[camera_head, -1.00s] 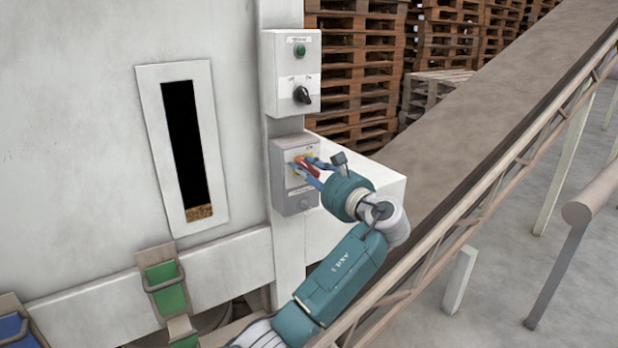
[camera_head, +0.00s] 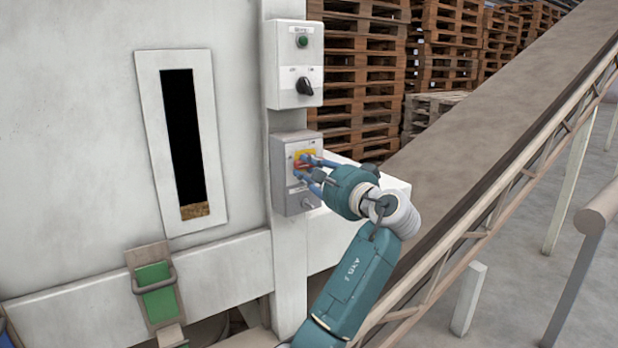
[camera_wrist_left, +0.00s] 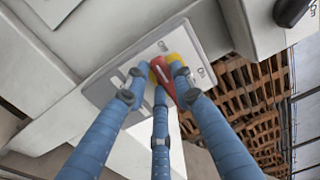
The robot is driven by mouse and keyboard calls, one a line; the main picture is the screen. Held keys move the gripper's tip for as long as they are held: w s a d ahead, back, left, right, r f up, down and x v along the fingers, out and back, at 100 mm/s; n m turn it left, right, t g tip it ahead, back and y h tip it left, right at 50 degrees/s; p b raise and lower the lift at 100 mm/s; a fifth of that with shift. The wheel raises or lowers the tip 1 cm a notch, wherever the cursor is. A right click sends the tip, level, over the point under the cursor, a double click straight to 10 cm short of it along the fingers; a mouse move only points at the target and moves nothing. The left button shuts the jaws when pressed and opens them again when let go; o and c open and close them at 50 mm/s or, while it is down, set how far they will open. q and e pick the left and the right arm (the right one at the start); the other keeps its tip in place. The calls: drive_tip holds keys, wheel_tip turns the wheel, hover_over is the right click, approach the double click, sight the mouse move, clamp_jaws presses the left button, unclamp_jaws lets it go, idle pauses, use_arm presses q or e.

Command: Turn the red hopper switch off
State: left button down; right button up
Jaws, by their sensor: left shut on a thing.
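The red hopper switch (camera_head: 300,163) sits on a yellow plate (camera_head: 306,153) on the lower grey box, fixed to the pale post beside the hopper. My left gripper (camera_head: 305,168) is at the front of this box, its blue fingers closed around the red handle and partly hiding it. In the left wrist view the red handle (camera_wrist_left: 162,72) shows between the fingertips (camera_wrist_left: 158,78), with part of the yellow plate behind it. The exact angle of the handle is hard to tell. My right gripper is not in view.
Above is a second box (camera_head: 294,65) with a green button (camera_head: 302,41) and a black rotary knob (camera_head: 304,86). An inclined conveyor (camera_head: 480,130) runs along the right. Pallet stacks (camera_head: 365,80) stand behind. A dark sight window (camera_head: 182,140) is on the left.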

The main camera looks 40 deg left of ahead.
use_arm(q)
drive_tip(key=shift+f+n, duration=0.15)
drive_tip(key=shift+n, duration=0.15)
drive_tip(key=c, duration=1.4)
unclamp_jaws()
drive_tip(key=shift+c, duration=0.2)
drive_tip(key=v, duration=1.2)
